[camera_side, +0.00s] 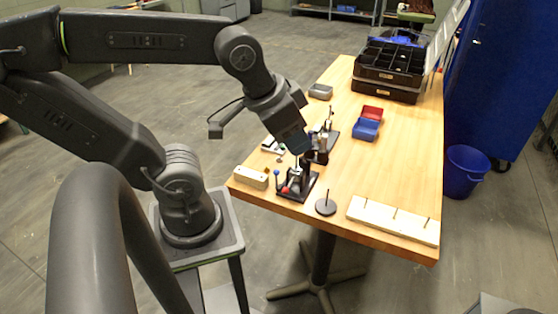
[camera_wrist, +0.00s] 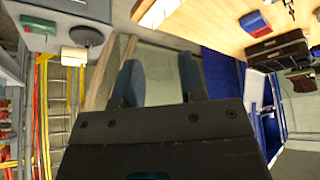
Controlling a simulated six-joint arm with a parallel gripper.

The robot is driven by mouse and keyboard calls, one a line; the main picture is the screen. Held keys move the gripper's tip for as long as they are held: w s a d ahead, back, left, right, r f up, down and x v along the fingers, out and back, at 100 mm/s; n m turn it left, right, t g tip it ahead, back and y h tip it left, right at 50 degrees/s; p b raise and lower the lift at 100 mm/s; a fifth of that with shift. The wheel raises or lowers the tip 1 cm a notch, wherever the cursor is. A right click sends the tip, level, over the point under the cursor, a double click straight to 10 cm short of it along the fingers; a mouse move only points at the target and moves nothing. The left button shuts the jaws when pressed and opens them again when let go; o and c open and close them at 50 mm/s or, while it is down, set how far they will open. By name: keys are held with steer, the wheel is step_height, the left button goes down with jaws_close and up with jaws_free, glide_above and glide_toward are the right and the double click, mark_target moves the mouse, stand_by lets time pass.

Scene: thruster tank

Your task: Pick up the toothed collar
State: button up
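I cannot pick out the toothed collar for certain in either view; the parts near my gripper are small and partly hidden. In the side view my gripper (camera_side: 298,144) is over the near left part of the wooden table, close above a dark fixture with red and blue knobs (camera_side: 297,185). A second dark fixture (camera_side: 328,140) stands just behind it. In the wrist view the two blue-grey fingers of my gripper (camera_wrist: 158,78) stand apart, with nothing between them.
A dark disc with a peg (camera_side: 325,207) and a pale pegged board (camera_side: 392,219) lie along the front edge. A beige block (camera_side: 251,177) is at left. Red and blue bins (camera_side: 367,127) and a black organizer (camera_side: 388,88) are farther back. The table's middle is clear.

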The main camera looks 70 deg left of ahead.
steer(key=shift+c, duration=0.2)
steer(key=w+a+f+m+g+y, duration=0.1)
steer(key=w+a+f+m+g, duration=0.15)
steer(key=w+a, duration=0.7)
steer(key=m+g+h, duration=0.1)
steer(key=m+g, duration=0.2)
steer(key=m, duration=0.4)
glide_above(278, 161)
steer(key=a, duration=0.1)
step_height(278, 161, down, 17)
steer(key=f, duration=0.8)
steer(key=shift+w+a+f, duration=0.1)
steer(key=shift+w+a, duration=0.05)
steer(key=shift+a, duration=0.05)
steer(key=shift+d+f, duration=0.2)
steer(key=shift+f, duration=2.8)
jaws_close()
